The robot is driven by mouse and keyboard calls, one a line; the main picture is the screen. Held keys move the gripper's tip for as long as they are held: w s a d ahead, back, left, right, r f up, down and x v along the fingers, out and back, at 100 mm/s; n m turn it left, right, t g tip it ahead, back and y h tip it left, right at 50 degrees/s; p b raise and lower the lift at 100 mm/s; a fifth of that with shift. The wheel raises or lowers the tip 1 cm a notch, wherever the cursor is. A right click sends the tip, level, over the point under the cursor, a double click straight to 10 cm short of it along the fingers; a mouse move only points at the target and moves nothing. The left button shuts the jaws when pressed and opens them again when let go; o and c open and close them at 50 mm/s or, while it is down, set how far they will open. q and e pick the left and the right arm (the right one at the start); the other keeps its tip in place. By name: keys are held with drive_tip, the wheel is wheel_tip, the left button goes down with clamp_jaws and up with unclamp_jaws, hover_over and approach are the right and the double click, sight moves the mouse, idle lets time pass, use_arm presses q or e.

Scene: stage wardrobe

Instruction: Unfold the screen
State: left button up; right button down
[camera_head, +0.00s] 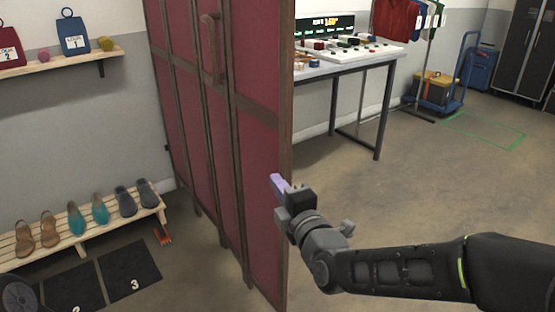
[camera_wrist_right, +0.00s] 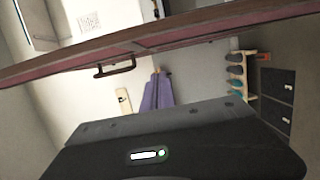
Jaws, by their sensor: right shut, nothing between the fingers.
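The folding screen (camera_head: 262,170) has red panels in dark wooden frames. It stands upright left of centre, its panels at angles to each other. A wooden handle (camera_head: 210,48) is on the panel beside the nearest one. In the right wrist view the screen (camera_wrist_right: 200,32) crosses the upper part as a slanted band, with the handle (camera_wrist_right: 115,68) below it. My right gripper (camera_head: 278,183), with purple fingers, is shut and empty at the near panel's right edge. I cannot tell whether it touches the panel. Its fingers (camera_wrist_right: 157,92) also show in the wrist view. My left gripper is not in view.
A shoe bench (camera_head: 78,236) and black numbered mats (camera_head: 130,271) are on the left, below a wall shelf (camera_head: 70,59). A table (camera_head: 345,64) with small items stands behind the screen. Floor to the right is clear up to a blue trolley (camera_head: 452,98) and a green floor outline.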

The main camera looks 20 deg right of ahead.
sight(276, 157)
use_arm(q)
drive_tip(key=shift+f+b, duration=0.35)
use_arm(e)
drive_tip(key=shift+w+d, duration=0.4)
drive_tip(key=shift+w, duration=1.45)
drive_tip(key=shift+w+d, duration=0.4)
drive_tip(key=shift+w, duration=1.5)
drive_tip(key=shift+w+d, duration=0.4)
drive_tip(key=shift+w, duration=1.45)
